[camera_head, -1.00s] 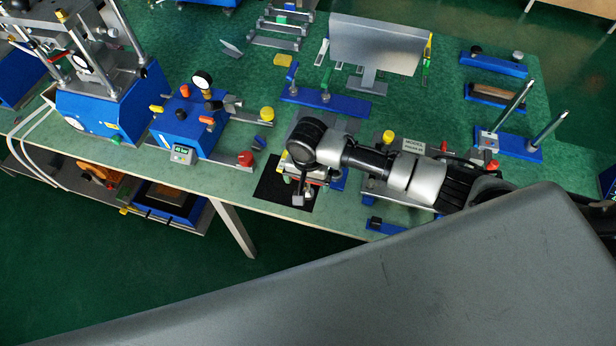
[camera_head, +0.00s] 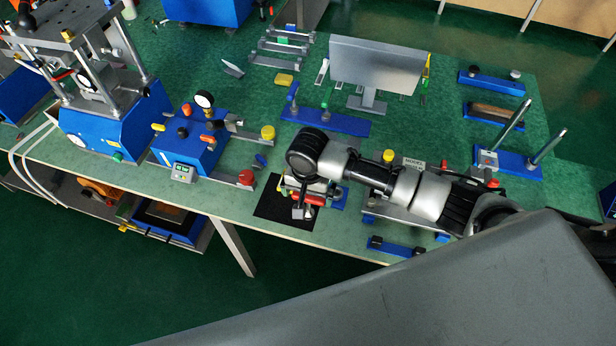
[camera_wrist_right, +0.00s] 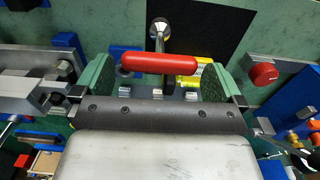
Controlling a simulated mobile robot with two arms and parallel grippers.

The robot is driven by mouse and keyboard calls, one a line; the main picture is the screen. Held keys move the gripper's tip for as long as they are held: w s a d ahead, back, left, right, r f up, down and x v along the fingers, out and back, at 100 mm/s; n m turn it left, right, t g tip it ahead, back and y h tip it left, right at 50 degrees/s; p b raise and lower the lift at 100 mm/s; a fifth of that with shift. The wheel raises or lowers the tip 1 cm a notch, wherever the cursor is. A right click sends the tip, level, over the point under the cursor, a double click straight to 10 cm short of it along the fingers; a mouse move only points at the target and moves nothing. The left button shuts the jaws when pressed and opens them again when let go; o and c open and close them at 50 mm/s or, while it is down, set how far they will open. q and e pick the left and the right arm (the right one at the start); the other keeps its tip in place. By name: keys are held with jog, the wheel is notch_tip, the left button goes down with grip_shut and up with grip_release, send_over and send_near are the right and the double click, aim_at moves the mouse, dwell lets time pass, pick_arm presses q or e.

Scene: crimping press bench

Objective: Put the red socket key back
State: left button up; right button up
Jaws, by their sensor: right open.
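The red socket key shows in the right wrist view, with its red handle (camera_wrist_right: 160,63) lying crosswise and its metal shaft (camera_wrist_right: 159,38) running toward the top of the picture over a black mat. My right gripper (camera_wrist_right: 158,78) is open. Its two green pads stand apart on either side of the handle, with a gap visible at each end. In the head view my right gripper (camera_head: 303,198) is low at the front of the bench, largely hidden under its wrist. The red handle (camera_head: 312,200) just shows there. My left gripper is not in view.
A black mat (camera_head: 272,211) lies at the bench's front edge. A blue unit with a gauge (camera_head: 188,145) and a red knob (camera_head: 246,178) stand to its left. A small blue bar (camera_head: 396,246) lies to its right. A grey panel (camera_head: 375,67) stands behind.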

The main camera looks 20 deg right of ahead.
notch_tip(320, 180, up, 9)
jog(key=shift+f, duration=0.1)
dwell(0.7)
